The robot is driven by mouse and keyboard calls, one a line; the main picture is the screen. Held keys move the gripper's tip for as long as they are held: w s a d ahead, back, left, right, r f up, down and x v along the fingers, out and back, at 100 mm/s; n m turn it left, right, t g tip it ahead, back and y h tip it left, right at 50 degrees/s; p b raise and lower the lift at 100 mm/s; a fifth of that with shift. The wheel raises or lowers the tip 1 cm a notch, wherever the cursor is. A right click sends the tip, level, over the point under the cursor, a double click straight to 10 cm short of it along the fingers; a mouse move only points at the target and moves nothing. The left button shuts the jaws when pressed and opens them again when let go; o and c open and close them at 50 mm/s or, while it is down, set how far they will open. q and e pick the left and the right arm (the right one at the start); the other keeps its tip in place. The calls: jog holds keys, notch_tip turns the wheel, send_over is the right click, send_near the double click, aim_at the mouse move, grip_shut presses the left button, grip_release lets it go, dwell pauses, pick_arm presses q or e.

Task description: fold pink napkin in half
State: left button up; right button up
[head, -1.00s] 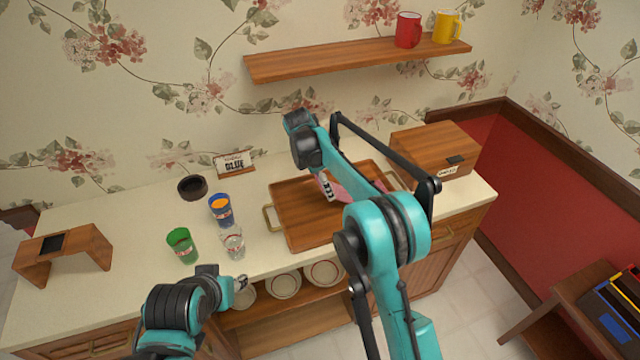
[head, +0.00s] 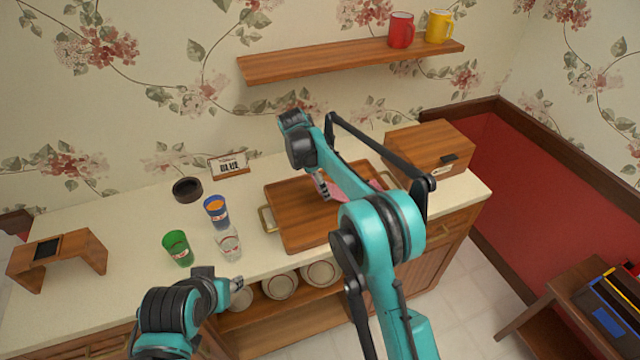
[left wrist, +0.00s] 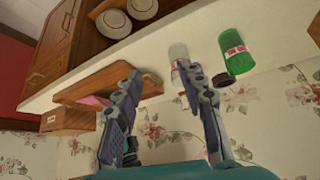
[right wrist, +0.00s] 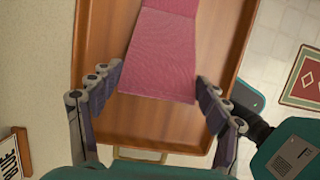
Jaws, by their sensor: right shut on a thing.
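The pink napkin (right wrist: 165,55) lies over the wooden tray (right wrist: 95,35), with a crease across it near the top of the right wrist view. In the head view it is mostly hidden behind my right arm; a part (head: 337,190) shows on the tray (head: 290,215). My right gripper (right wrist: 160,75) has its fingers at the two sides of the napkin's near end and is shut on it; the same gripper (head: 322,186) is over the tray in the head view. My left gripper (head: 237,284) is empty with fingers apart (left wrist: 165,85), in front of the counter edge.
A wooden box (head: 430,148) is behind right. Plates (head: 280,286) sit on the shelf below. Free counter lies at left.

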dwell(0.3)
pick_arm(q)
jog(key=shift+w, duration=0.1)
jog(key=c, duration=0.8)
jog(key=shift+w+d+r+n, duration=0.15)
jog(key=shift+w+r+n, duration=0.1)
jog(key=shift+n, duration=0.15)
grip_shut()
jog(key=w+d+r+n+g+h, duration=0.1)
jog(key=w+d+n+h, duration=0.2)
jog(key=w+n, duration=0.4)
jog(key=w+d+r+n+g+h, duration=0.1)
jog(key=w+d+n+g+h, duration=0.15)
jog(key=w+n, duration=0.45)
jog(key=w+f+n+h, duration=0.3)
jog(key=w, duration=0.5)
jog(key=w+f+n+h, duration=0.2)
jog(key=w+n+h, duration=0.15)
jog(key=w, duration=0.35)
jog(key=r+x, duration=0.1)
jog(key=x, duration=1.2)
jog(key=shift+w+d+r, duration=0.35)
jog(key=shift+d+r, duration=0.05)
